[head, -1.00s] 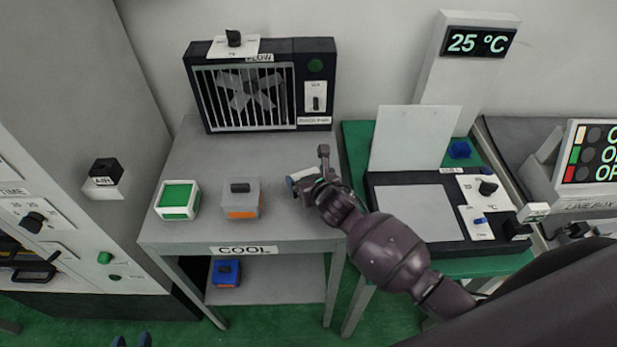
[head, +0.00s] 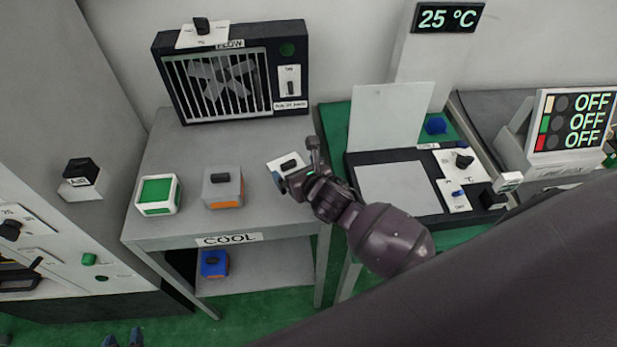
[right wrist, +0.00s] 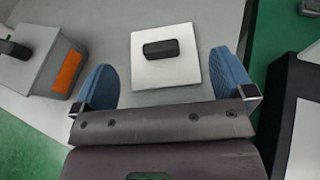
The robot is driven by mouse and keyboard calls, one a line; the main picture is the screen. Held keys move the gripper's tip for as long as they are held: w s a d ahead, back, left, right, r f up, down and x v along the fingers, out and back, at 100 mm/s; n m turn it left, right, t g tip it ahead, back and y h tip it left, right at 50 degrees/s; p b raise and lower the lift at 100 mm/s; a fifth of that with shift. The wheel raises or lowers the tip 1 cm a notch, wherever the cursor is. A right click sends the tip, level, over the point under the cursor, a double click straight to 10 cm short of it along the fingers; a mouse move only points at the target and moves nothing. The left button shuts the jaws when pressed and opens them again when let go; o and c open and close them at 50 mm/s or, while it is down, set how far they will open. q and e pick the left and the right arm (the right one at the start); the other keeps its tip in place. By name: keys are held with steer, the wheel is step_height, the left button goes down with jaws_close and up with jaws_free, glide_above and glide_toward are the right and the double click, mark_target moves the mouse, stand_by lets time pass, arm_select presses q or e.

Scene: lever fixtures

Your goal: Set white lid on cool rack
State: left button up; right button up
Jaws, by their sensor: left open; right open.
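The white lid (head: 284,161), a square white plate with a black handle, appears to lie flat near the right edge of the grey cool rack (head: 190,145). In the right wrist view the lid (right wrist: 176,72) lies just beyond my right gripper (right wrist: 165,88), whose blue fingers are spread on either side of its near part. No finger visibly touches it. In the head view my right gripper (head: 284,181) is at the lid's near side and is empty. My left gripper (head: 122,340) shows only its blue tips at the bottom left, apart and empty.
On the rack stand a green-topped white box (head: 157,194) and a grey-orange box (head: 222,187). A fan unit (head: 235,75) is behind. A blue box (head: 214,264) is on the lower shelf. The hotplate (head: 395,187) stands to the right.

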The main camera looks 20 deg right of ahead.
steer(key=v, duration=0.6)
steer(key=shift+s+r, duration=0.15)
steer(key=shift+s, duration=0.2)
